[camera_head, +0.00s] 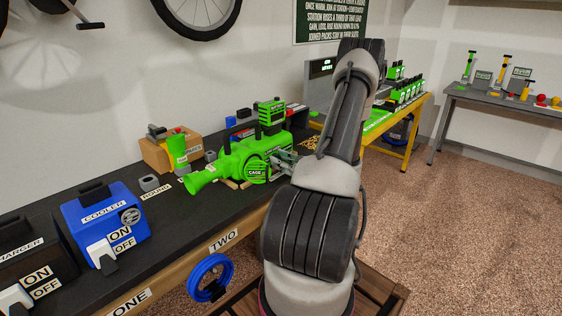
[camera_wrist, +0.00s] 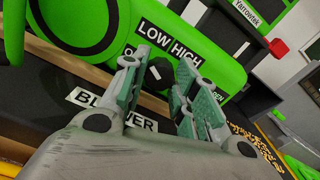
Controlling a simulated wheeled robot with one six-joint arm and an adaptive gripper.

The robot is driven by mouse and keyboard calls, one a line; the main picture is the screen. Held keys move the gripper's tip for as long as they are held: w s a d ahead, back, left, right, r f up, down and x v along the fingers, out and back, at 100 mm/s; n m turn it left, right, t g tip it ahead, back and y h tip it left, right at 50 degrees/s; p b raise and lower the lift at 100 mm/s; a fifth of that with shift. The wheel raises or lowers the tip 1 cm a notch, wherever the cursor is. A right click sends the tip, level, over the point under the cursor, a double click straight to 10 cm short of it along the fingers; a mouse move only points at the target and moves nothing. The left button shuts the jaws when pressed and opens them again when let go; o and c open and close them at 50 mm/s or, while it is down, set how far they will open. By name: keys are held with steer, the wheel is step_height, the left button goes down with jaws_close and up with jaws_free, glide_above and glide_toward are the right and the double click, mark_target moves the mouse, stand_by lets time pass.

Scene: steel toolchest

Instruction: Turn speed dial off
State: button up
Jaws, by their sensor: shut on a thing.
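A bright green blower (camera_head: 235,160) lies on the black bench top, with its nozzle pointing left. It also fills the upper part of the wrist view (camera_wrist: 215,55). Its side has a black panel marked LOW and HIGH, with another label partly hidden behind a finger. The speed dial (camera_wrist: 158,72), a small dark knob with a pale mark, sits below these words. My gripper (camera_wrist: 160,82) has its two fingers around the dial, shut on it. In the head view my gripper (camera_head: 285,162) is against the blower's right side, and the dial is hidden.
A BLOWER label (camera_wrist: 115,108) is on the bench edge. A blue cooler box (camera_head: 105,220) and a dark charger box (camera_head: 30,260) stand at left.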

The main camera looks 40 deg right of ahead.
steer(key=o, duration=1)
steer(key=shift+s, duration=0.15)
steer(key=s, duration=0.8)
steer(key=s+d, duration=0.1)
steer(key=s, duration=0.2)
steer(key=shift+s, duration=0.4)
